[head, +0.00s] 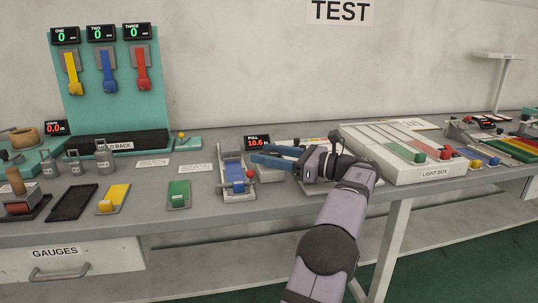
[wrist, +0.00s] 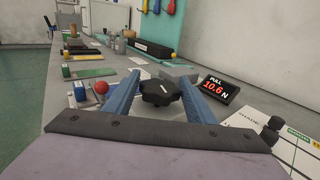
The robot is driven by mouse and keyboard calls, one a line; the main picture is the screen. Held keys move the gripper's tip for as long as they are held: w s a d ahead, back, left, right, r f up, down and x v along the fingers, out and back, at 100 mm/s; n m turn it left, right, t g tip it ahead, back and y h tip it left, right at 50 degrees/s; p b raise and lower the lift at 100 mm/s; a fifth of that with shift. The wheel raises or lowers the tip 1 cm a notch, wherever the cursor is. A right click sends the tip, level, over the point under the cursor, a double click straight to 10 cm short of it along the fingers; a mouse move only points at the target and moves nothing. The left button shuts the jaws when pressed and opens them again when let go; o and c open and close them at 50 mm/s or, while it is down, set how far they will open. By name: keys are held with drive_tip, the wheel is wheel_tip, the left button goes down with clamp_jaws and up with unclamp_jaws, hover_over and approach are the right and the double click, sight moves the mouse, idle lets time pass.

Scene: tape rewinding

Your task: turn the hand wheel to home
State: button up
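The hand wheel is a black lobed knob (wrist: 160,92) with a short white mark on its top, seen in the wrist view. My gripper (wrist: 162,78) has its two blue fingers apart, one on each side of the wheel. A narrow gap seems to show at the wheel's left; contact on the right is hard to judge. In the head view my gripper (head: 264,155) reaches left, low over the bench, and its fingers and body hide the wheel. The PULL display (wrist: 217,89) reads 10.6 N in red, just right of the wheel; it also shows in the head view (head: 257,142).
A grey fixture with a blue slide and red ball (head: 237,178) stands just left of my fingers. The white light box (head: 400,155) is close on the right, behind my arm. A green block (head: 179,194) and yellow block (head: 114,198) lie further left.

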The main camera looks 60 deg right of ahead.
drive_tip(key=shift+s, duration=0.1)
drive_tip(key=shift+s+d, duration=0.15)
drive_tip(key=shift+s, duration=1.05)
drive_tip(key=shift+s+d, duration=0.2)
drive_tip(key=shift+s, duration=0.95)
drive_tip(key=shift+s+d, duration=0.15)
drive_tip(key=shift+s, duration=1.05)
